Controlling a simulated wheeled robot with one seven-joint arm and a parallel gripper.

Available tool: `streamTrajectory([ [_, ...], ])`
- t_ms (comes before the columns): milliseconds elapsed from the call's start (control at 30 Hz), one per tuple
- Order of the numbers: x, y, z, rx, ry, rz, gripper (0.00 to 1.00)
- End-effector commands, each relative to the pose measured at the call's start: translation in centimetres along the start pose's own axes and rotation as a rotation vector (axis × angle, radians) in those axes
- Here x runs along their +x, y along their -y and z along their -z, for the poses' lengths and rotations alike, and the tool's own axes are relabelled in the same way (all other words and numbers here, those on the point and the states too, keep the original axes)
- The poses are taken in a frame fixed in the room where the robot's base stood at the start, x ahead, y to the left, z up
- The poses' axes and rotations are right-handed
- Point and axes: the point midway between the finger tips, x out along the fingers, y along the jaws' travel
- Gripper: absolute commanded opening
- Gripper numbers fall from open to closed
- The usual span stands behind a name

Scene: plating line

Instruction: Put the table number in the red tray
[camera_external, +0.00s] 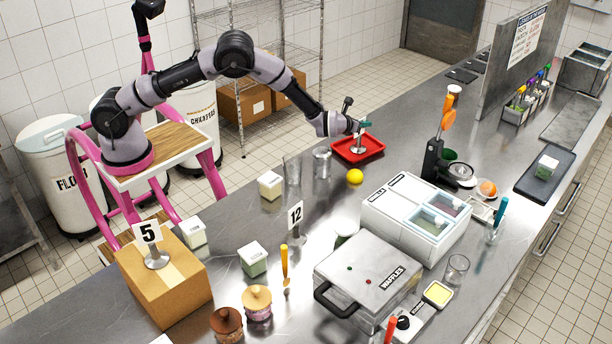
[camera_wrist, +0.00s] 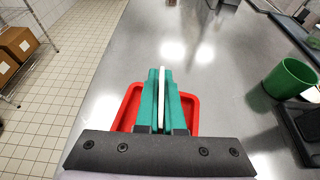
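My gripper (camera_external: 358,127) is at the red tray (camera_external: 375,152), at the back left part of the counter. In the wrist view its teal fingers (camera_wrist: 163,100) are closed on the thin white card of a table number (camera_wrist: 163,78). The stand of this table number (camera_external: 358,149) shows below the fingers, over or on the tray floor; I cannot tell whether it touches. Its digits cannot be read. The tray rim also shows in the wrist view (camera_wrist: 127,108) around the fingers. Other table numbers are a 5 (camera_external: 149,233) on a cardboard box and a 12 (camera_external: 296,215) on the counter.
The counter behind the tray is clear.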

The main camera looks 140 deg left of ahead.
Motion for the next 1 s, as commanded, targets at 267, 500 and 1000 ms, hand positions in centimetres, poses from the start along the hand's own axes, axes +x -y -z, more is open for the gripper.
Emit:
streamTrajectory([
  [267,0.0,0.0,0.0,0.000,0.000,0.000,0.35],
  [500,-0.8,0.1,-0.4,0.000,0.000,0.002,0.35],
  [1000,-10.4,0.1,-0.3,0.001,0.000,0.002,0.35],
])
